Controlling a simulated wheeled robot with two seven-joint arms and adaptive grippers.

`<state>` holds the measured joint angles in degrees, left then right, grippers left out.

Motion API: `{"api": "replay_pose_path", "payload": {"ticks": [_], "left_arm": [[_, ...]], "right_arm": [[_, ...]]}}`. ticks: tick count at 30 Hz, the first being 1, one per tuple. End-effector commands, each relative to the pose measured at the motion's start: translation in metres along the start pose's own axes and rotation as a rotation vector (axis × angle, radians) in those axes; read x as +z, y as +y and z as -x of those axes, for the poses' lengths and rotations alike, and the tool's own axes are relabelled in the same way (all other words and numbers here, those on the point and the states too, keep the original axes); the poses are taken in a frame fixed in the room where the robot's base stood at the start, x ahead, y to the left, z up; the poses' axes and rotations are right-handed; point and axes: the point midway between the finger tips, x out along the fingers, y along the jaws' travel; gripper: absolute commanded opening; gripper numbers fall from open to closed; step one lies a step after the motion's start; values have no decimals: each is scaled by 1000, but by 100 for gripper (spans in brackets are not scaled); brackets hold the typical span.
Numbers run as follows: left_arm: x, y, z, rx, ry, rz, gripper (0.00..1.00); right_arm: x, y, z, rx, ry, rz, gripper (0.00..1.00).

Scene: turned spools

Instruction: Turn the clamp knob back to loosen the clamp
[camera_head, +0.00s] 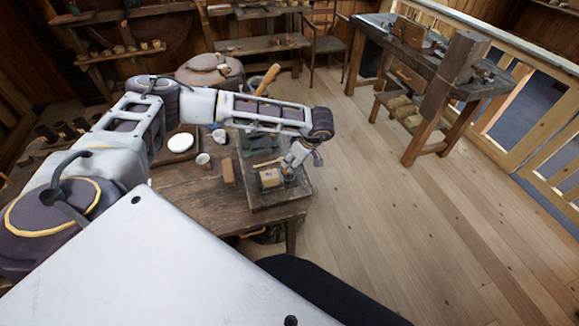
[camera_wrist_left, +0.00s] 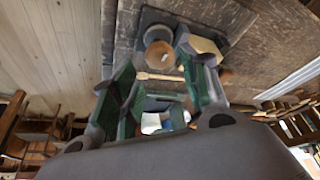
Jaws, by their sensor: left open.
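My left gripper (camera_head: 290,170) is over the right end of the workbench, beside a small tan-and-dark block-like piece (camera_head: 269,179) on a dark board (camera_head: 266,196). In the left wrist view its green-padded fingers (camera_wrist_left: 157,78) are spread, with nothing seen gripped between them. A round, wood-coloured piece (camera_wrist_left: 158,54), possibly the clamp knob, lies beyond the fingertips on a dark base. A pale block-like part (camera_wrist_left: 200,46) is next to it. I cannot tell how tight the clamp is. My right gripper is out of view.
A thin wooden stick (camera_head: 270,160) lies by the block. Open wooden floor (camera_head: 390,220) lies to the right, before another bench (camera_head: 425,70).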

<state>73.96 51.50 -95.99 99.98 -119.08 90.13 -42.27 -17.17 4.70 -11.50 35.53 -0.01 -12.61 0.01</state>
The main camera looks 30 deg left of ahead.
Motion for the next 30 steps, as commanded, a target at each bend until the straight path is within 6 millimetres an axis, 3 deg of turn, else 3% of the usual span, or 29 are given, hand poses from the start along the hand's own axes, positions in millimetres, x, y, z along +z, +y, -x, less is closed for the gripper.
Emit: {"api": "replay_pose_path", "payload": {"ticks": [12,26,30], "left_arm": [[0,-1,-49,-2,0,0,45],[0,0,-58,-1,0,0,45],[0,0,-58,-1,0,0,30]], "right_arm": [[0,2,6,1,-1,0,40],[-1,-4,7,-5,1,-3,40],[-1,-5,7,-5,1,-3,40]]}}
